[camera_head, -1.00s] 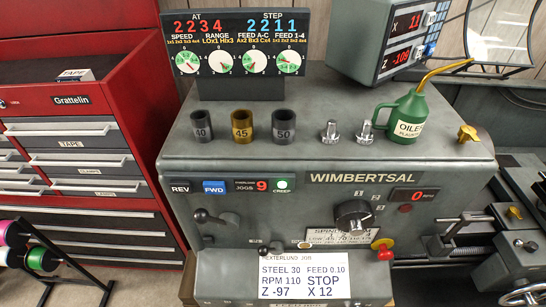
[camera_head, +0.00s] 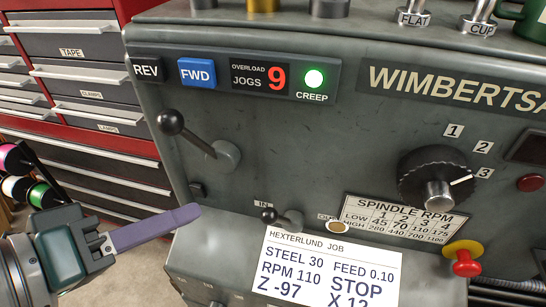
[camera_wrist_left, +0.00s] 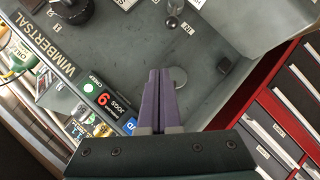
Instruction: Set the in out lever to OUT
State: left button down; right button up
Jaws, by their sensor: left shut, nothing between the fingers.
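The in out lever (camera_head: 270,215) is a short lever with a black ball knob. Its knob points left, just under the IN label (camera_head: 263,203), and its grey pivot is to the right. The OUT label (camera_head: 326,217) is on the other side, partly covered by a brass-coloured disc. My left gripper (camera_head: 198,211) has purple fingers, shut and empty, in front of the machine to the left of the lever and apart from it in the picture. The shut fingers also show in the left wrist view (camera_wrist_left: 159,73). My right gripper is not in view.
A larger black-knobbed lever (camera_head: 185,133) is above the left fingertips. The job card (camera_head: 330,268) lies below the in out lever. The spindle dial (camera_head: 437,180) and a red-yellow knob (camera_head: 465,261) are at right. A red tool chest (camera_head: 85,150) stands at left.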

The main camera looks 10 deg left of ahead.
pick_arm(q)
jog(key=a+f+n+t+h+b, duration=0.2)
jog(key=a+f+n+b, duration=0.1)
jog(key=f+b, duration=0.4)
jog(key=a+f+n+t+h+b, duration=0.2)
jog(key=f+b, duration=0.6)
jog(key=b, duration=0.5)
jog(key=shift+s+a+n+h, duration=0.3)
jog(key=shift+a+n+h, duration=0.25)
jog(key=shift+n+h, duration=0.35)
send_near(283, 221)
jog(key=w+a+r, duration=0.2)
jog(key=w+r, duration=0.1)
jog(key=w, duration=0.1)
jog(key=shift+w+d+f+p, duration=0.1)
jog(key=shift+d+p, duration=0.15)
jog(key=shift+d, duration=0.2)
jog(key=shift+w+d+f+p, duration=0.1)
jog(key=shift+d+p, duration=0.1)
jog(key=shift+d, duration=0.3)
